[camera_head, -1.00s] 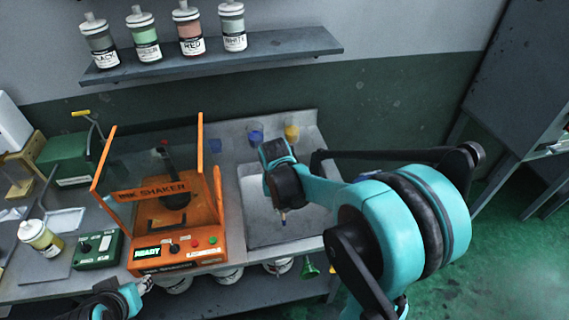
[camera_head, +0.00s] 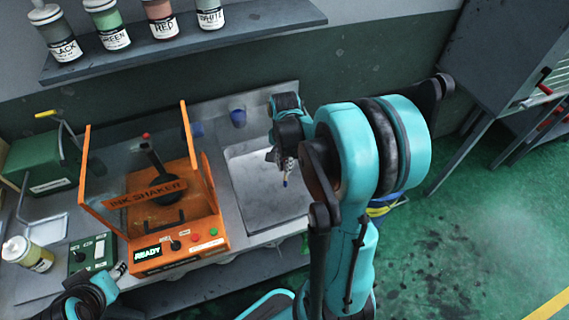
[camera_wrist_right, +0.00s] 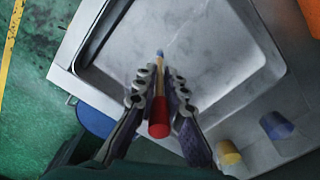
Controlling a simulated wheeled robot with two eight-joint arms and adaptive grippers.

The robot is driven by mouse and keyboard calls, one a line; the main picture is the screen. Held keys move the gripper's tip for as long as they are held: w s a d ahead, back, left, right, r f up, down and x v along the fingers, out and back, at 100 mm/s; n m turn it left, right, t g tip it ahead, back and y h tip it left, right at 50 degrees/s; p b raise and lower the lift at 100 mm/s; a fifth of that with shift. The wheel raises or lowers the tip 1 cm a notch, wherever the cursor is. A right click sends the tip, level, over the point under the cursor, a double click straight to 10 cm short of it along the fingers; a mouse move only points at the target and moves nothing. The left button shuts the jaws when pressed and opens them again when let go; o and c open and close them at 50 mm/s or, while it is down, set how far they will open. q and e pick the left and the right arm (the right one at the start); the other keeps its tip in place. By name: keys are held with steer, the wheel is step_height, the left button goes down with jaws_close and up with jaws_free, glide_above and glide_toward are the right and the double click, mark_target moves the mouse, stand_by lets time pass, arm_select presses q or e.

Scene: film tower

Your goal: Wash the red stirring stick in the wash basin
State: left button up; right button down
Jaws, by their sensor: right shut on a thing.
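The stirring stick (camera_wrist_right: 159,115) has a red end, a pale wooden shaft and a bluish tip. My right gripper (camera_wrist_right: 159,86) is shut on it, with the red end towards the wrist camera. In the head view the gripper (camera_head: 283,158) is over the wash basin (camera_head: 262,212), and the stick's tip (camera_head: 286,182) points down into it. The grey basin also fills much of the right wrist view (camera_wrist_right: 215,55). I cannot tell whether the tip touches the basin floor. My left gripper (camera_head: 119,270) is at the lower left, before the shaker; its fingers are too small to judge.
The orange ink shaker (camera_head: 150,255) stands left of the basin. A blue cup (camera_head: 238,118) is behind the basin; a yellow cup (camera_wrist_right: 228,152) is beside it in the wrist view. A shelf (camera_head: 200,40) with ink bottles hangs above. Green floor is free at right.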

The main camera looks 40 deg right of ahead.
mark_target(285, 182)
steer(key=shift+f+b, duration=3.9)
steer(key=shift+f, duration=1)
steer(key=shift+r, duration=0.15)
steer(key=shift+r+p, duration=4.65)
steer(key=shift+r, duration=1.1)
